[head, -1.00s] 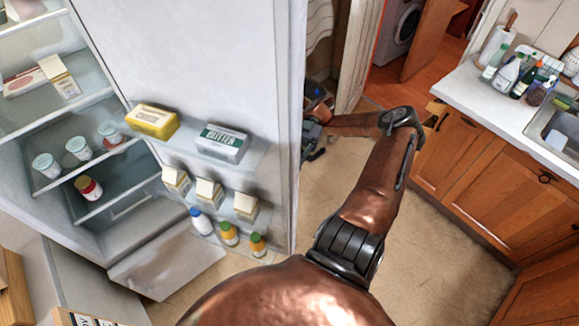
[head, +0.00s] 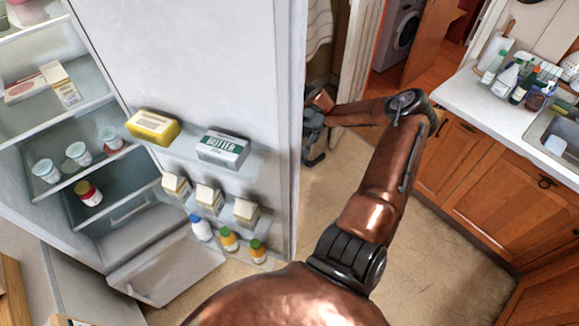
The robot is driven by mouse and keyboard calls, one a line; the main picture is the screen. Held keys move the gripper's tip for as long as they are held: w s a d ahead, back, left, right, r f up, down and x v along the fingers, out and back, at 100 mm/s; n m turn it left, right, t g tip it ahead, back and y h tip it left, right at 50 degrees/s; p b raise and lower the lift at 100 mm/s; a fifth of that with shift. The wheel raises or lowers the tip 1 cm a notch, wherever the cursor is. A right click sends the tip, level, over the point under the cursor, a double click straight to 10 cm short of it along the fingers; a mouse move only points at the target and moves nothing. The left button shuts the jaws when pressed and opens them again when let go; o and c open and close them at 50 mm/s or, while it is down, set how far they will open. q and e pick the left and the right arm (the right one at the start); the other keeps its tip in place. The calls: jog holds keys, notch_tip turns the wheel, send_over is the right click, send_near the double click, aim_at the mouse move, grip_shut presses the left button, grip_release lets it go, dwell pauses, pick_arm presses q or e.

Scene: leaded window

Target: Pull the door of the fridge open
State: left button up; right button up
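The white fridge door (head: 210,60) stands open wide, its inner side with racks facing me. The fridge's lit interior (head: 75,130) shows at the left with its shelves. My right arm reaches from the bottom, past the door's free edge. My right gripper (head: 313,150) is on the outer side of the door, close to that edge and partly hidden behind it. I cannot tell whether its fingers are open or shut, or whether it touches the door. The door's handle is hidden. My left gripper is out of view.
The door racks hold a yellow carton (head: 153,126), a butter box (head: 222,148), and several small cartons and bottles. A wooden counter with a sink (head: 555,125) stands at the right. The tiled floor (head: 420,250) between door and counter is clear. A doorway is behind.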

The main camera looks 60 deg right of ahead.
jog(key=shift+r, duration=1.2)
